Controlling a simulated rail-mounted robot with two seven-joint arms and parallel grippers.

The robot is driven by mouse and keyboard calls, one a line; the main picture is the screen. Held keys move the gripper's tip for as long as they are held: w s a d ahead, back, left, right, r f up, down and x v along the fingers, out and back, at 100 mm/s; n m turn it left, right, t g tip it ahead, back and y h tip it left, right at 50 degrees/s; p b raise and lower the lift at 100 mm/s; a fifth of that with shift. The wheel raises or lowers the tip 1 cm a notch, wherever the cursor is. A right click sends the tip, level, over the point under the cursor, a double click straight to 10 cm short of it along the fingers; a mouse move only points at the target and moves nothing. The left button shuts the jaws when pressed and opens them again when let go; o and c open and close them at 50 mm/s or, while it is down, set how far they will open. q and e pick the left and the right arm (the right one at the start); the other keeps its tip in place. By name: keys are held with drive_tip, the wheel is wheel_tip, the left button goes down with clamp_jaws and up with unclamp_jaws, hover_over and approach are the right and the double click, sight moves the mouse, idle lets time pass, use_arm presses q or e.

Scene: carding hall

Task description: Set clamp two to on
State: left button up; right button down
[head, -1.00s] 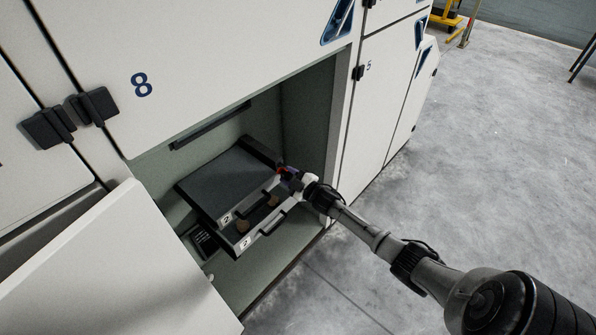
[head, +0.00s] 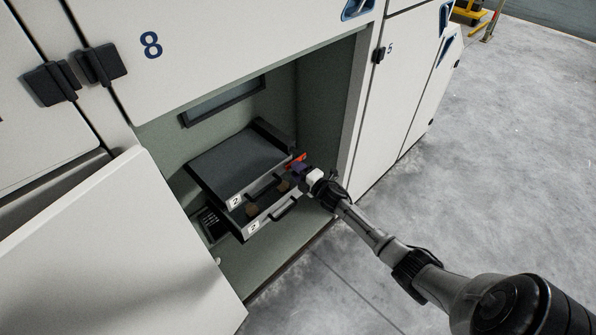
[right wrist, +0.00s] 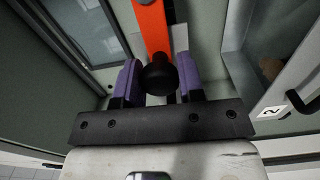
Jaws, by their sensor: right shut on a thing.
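An orange-red lever (right wrist: 151,25) with a black knob (right wrist: 160,76) shows in the right wrist view. My right gripper (right wrist: 160,68) has its purple fingers on both sides of the knob and is shut on it. In the head view the red lever (head: 297,159) shows just beyond my right gripper (head: 300,172), at the right side of a dark box unit (head: 238,163) inside the open cabinet. Tags reading 2 are on the unit's front. The gripper hides part of the lever, and I see no on or off marking. My left gripper is not in view.
The cabinet door (head: 110,240) stands open at the left. A tray (head: 268,213) with a handle and round brown pieces sticks out below the unit's top. The cabinet's right edge (head: 358,110) is close to my right arm. Floor (head: 500,160) at the right is clear.

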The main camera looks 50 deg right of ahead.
drive_tip(key=shift+f+n, duration=0.2)
drive_tip(key=shift+n, duration=0.1)
drive_tip(key=c, duration=0.7)
unclamp_jaws()
drive_tip(key=shift+c, duration=0.2)
drive_tip(key=shift+s, duration=0.3)
drive_tip(key=s+a+p, duration=0.1)
drive_tip(key=s+p, duration=0.3)
drive_tip(key=s, duration=0.9)
drive_tip(key=shift+s, duration=0.15)
drive_tip(key=shift+a, duration=0.15)
